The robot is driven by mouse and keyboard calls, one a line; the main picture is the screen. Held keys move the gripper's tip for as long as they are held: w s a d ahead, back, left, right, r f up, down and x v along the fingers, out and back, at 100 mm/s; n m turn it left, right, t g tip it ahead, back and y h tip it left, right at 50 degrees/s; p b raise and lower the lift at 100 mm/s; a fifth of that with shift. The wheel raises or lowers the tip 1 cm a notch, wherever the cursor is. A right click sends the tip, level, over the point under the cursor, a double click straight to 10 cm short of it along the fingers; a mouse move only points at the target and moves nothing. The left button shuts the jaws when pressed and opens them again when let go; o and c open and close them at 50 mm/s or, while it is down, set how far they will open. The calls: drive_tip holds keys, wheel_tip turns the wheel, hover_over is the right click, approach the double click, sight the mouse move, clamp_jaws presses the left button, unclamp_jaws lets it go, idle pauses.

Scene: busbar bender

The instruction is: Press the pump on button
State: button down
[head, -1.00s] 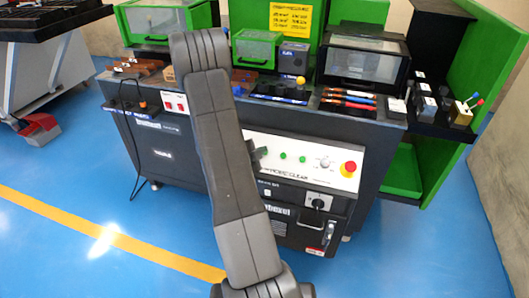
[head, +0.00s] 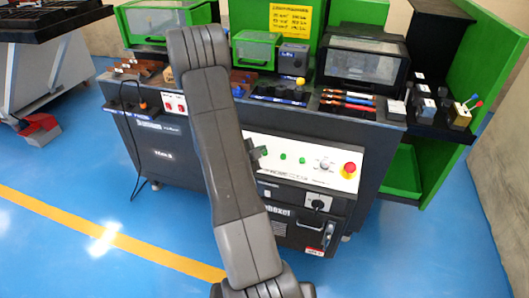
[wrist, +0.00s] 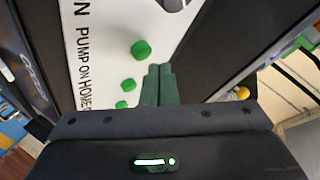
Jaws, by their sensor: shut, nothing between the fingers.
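The white control panel (head: 315,175) on the front of the machine carries a row of round green buttons. In the head view my gripper (head: 258,153) is at the panel's left part. I cannot tell whether the fingertips touch the panel.
A red emergency stop (head: 348,169) and a grey knob (head: 324,164) sit further right on the panel. Below is a dark drawer unit with a rotary switch (head: 318,203). Blue floor in front is open.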

drive_tip(key=r, duration=0.1)
drive_tip(key=s+r+p, duration=0.1)
drive_tip(key=r, duration=0.1)
drive_tip(key=s+r+p, duration=0.1)
drive_tip(key=shift+s+a+r, duration=0.1)
drive_tip(key=shift+a+r, duration=0.15)
drive_tip(key=shift+a, duration=0.1)
idle(0.5)
